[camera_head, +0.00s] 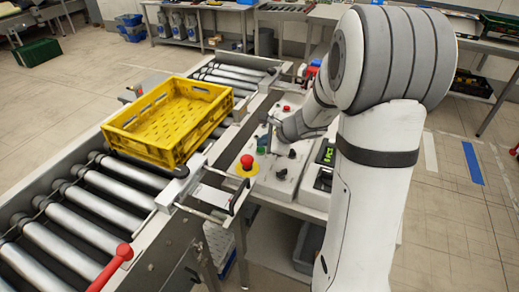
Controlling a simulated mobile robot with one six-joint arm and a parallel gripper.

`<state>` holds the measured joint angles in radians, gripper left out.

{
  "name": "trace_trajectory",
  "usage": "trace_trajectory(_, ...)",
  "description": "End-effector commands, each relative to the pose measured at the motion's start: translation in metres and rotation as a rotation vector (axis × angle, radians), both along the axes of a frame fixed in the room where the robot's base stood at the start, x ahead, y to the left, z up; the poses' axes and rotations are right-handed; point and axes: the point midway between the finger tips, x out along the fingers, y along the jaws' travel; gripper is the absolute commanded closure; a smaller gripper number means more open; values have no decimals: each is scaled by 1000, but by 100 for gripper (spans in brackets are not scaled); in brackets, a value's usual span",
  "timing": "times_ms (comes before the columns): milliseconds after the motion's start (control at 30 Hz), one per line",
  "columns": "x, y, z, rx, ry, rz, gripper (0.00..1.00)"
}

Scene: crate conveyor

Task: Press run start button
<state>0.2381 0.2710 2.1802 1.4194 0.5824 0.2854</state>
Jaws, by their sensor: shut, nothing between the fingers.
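A grey control panel (258,185) stands beside the roller conveyor. It carries a red mushroom button (247,161) on a yellow base, a small green button (261,150), black knobs (292,153) and a small red button (286,108). No label is readable, so I cannot tell for certain which one is the run start button. My gripper (269,149) is shut and empty, pointing down over the panel, close to the green button. Whether its tips touch the button or panel cannot be told. My arm hides part of the panel's right side.
A yellow crate (139,149) sits empty on the conveyor rollers (92,205). A metal bracket (205,209) and a red-knobbed lever (122,252) stand near the conveyor's front edge. Devices with green displays (327,154) are right of the panel. Open floor lies to the right.

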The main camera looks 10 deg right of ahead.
Motion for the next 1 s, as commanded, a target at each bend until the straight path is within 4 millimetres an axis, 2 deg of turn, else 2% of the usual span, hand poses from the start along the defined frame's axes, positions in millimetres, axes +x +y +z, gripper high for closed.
trace_trajectory(1000,0,0,-8,0,0,0,100)
